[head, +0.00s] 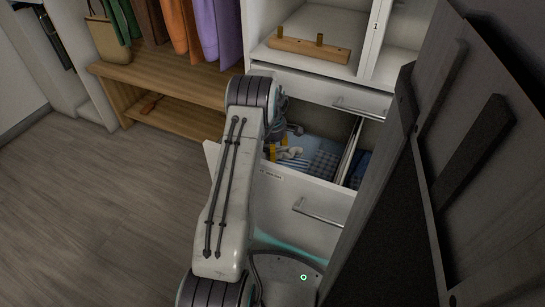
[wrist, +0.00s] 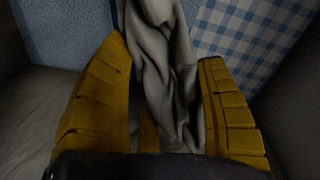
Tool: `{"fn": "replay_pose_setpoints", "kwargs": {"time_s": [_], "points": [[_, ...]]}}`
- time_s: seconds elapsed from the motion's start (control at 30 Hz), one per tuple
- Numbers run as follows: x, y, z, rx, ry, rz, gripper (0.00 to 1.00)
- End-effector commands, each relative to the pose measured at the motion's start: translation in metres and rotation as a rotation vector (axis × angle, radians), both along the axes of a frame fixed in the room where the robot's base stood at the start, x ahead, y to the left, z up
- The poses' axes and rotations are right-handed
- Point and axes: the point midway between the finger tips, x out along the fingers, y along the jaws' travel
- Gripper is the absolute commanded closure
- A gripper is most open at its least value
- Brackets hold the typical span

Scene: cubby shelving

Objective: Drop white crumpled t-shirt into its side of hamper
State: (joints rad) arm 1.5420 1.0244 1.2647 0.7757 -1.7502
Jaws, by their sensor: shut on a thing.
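My gripper (wrist: 165,100) has its yellow fingers shut on the white crumpled t-shirt (wrist: 162,60). The shirt looks grey in the shadow, bunched and creased between the fingers. In the head view my gripper (head: 279,150) is low inside the open drawer of the cabinet, behind the drawer front (head: 290,207), and a pale bit of cloth (head: 293,151) shows beside it. The drawer looks like the hamper, with an upright divider (head: 349,150) splitting it. My gripper is in the larger left side. Blue checked cloth (wrist: 240,32) lies close beyond the shirt.
Darker blue checked cloth (head: 360,168) lies right of the divider. A closed drawer (head: 330,93) sits above, and a wooden peg rack (head: 308,47) stands on the shelf. A dark panel (head: 430,180) stands close on the right. The floor (head: 100,200) on the left is clear.

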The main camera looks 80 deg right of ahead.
Motion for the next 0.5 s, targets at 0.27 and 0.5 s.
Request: {"fn": "replay_pose_setpoints", "kwargs": {"time_s": [0.27,0.5], "points": [[0.000,-0.001,-0.022,-0.002,0.000,0.000,0.68],[0.000,0.000,-0.023,-0.001,0.000,0.000,0.68]]}}
